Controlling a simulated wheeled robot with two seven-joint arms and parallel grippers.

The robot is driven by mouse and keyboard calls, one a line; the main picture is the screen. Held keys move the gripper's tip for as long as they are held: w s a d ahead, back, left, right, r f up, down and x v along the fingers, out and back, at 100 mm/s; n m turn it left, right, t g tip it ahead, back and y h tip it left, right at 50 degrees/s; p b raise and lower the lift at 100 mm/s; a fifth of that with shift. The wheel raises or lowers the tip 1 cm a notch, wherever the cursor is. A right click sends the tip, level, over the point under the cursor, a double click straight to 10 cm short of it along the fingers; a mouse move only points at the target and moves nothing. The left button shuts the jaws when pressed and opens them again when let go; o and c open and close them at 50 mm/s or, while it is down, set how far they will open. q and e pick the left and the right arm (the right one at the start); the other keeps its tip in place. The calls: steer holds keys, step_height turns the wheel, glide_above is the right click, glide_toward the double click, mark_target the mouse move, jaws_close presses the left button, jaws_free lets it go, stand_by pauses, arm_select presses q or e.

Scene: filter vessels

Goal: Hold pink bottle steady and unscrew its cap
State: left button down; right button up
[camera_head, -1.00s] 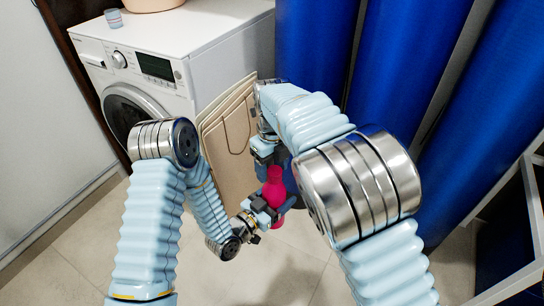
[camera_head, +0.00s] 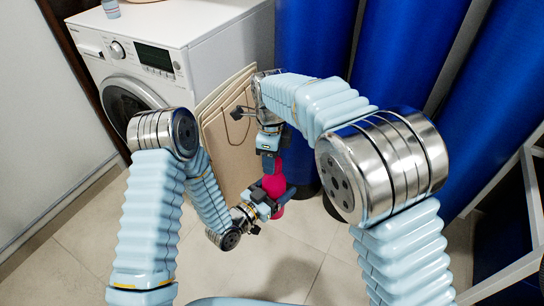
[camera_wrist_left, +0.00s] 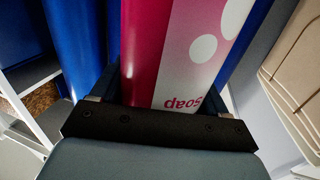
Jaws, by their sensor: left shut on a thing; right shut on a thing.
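The pink bottle (camera_head: 274,184) stands roughly upright in the middle of the head view, held between my two grippers above the floor. My left gripper (camera_head: 270,197) is shut around the bottle's body from the left. In the left wrist view the bottle (camera_wrist_left: 183,50) fills the space between the fingers, with white dots and the word "soap" on its label. My right gripper (camera_head: 271,162) comes down from above and is shut at the top of the bottle. The cap is hidden by its fingers, so I cannot tell whether it has turned.
Beige folded boards (camera_head: 228,125) lean behind the grippers. A white washing machine (camera_head: 210,50) with a small cup (camera_head: 111,8) on top stands at the back left. Blue cylinders (camera_head: 393,50) stand behind my right arm. A metal frame (camera_head: 510,215) is at the right. The tiled floor is open in front.

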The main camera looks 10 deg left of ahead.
steer(key=n, duration=0.7)
steer(key=shift+s, duration=0.3)
steer(key=n, duration=0.3)
steer(key=shift+s+d+n, duration=0.1)
steer(key=shift+d+n, duration=0.05)
steer(key=shift+n, duration=0.25)
steer(key=n, duration=0.6)
steer(key=shift+d, duration=0.25)
steer(key=n, duration=0.6)
steer(key=shift+d+n, duration=0.25)
steer(key=shift+n, duration=0.15)
steer(key=n, duration=0.6)
steer(key=shift+w+d+n, duration=0.1)
steer(key=shift+w+n, duration=0.2)
steer(key=n, duration=0.6)
steer(key=shift+w, duration=0.2)
steer(key=n, duration=0.3)
steer(key=shift+w, duration=0.15)
steer(key=n, duration=0.7)
steer(key=shift+w+a+r, duration=0.15)
steer(key=shift+a, duration=0.05)
